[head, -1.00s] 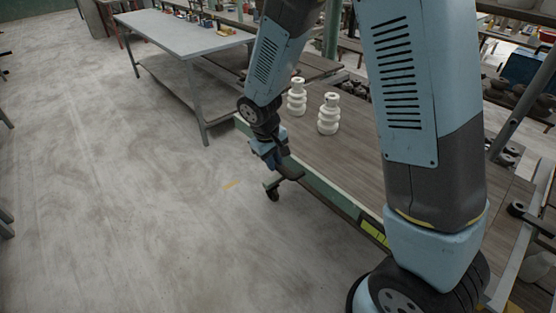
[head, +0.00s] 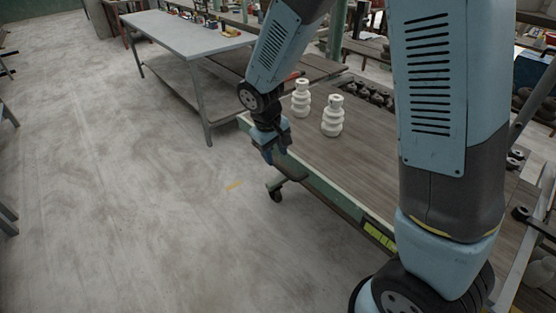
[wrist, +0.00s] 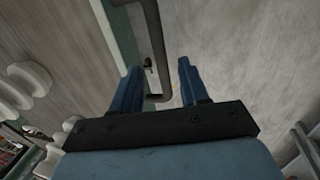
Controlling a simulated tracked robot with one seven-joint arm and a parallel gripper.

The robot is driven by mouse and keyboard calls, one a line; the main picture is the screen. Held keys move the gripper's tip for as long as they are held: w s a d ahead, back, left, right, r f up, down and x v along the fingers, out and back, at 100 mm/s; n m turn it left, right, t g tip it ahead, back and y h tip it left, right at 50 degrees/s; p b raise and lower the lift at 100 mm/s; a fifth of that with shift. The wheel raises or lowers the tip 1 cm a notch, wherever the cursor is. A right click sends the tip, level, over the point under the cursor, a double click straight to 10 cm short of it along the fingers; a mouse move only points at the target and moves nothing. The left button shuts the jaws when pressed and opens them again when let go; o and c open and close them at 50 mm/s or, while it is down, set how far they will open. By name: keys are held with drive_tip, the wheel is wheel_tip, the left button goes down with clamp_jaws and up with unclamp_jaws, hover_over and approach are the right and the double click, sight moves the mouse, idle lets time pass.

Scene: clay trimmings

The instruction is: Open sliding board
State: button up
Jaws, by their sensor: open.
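The wood-topped board or table (head: 335,165) has a green front edge and lies to the right of my gripper. I cannot tell which part of it slides. In the wrist view, a dark bent handle bar (wrist: 154,45) stands out beside the green edge (wrist: 124,40). My gripper (wrist: 158,80) is open, its two blue fingers apart, and the lower bend of the bar appears between them. I cannot tell the depth between them. In the head view, my gripper (head: 275,152) is low beside the far end of the green edge; its fingertips are hard to make out.
Two white ribbed pieces (head: 332,116) stand upright on the wood top. A grey table (head: 185,35) with small items stands behind. Dark round pieces (head: 370,95) lie along the back. A caster (head: 276,195) is below the edge. The concrete floor to the left is clear.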

wheel_tip(320, 180, up, 10)
drive_tip(key=s+a, duration=0.1)
drive_tip(key=shift+a+f, duration=0.2)
drive_tip(key=shift+f, duration=0.05)
drive_tip(key=shift+s, duration=0.1)
drive_tip(key=s+d+r+m+t+y, duration=0.1)
drive_tip(key=s+d+r+m, duration=0.15)
drive_tip(key=d+r, duration=0.45)
drive_tip(key=s+d+r+m+t, duration=0.1)
drive_tip(key=s+d+r+m, duration=0.15)
drive_tip(key=d+r, duration=0.4)
drive_tip(key=s+d+r+m+t, duration=0.2)
drive_tip(key=s+d, duration=0.8)
drive_tip(key=s, duration=0.2)
drive_tip(key=shift+d+r+m+y, duration=0.2)
drive_tip(key=shift+m+y, duration=0.1)
drive_tip(key=shift+y, duration=0.1)
